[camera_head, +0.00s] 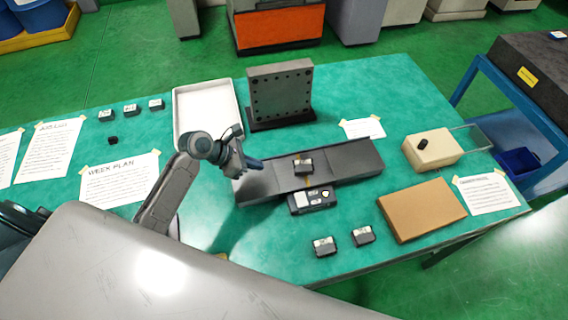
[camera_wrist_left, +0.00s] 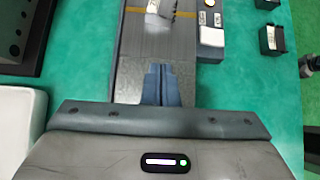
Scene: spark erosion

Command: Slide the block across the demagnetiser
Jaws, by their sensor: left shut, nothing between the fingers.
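The demagnetiser (camera_head: 345,160) is a long dark grey plate lying across the table, with a control box (camera_head: 312,200) at its front side. A small dark block with a pale label (camera_head: 303,165) sits near the middle of the plate. In the left wrist view the block (camera_wrist_left: 163,8) is at the top edge, partly cut off, over a yellow line on the plate (camera_wrist_left: 140,50). My left gripper (camera_head: 257,163) is shut and empty over the plate's left part, apart from the block. Its blue fingertips (camera_wrist_left: 161,72) point toward the block. My right gripper is not in view.
A white tray (camera_head: 179,140) and an upright drilled plate (camera_head: 281,90) stand behind the demagnetiser. Two similar blocks (camera_head: 325,246) lie in front. A brown board (camera_head: 422,209) and a beige box (camera_head: 431,151) are at the right. Several small blocks (camera_head: 131,109) lie at the back left.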

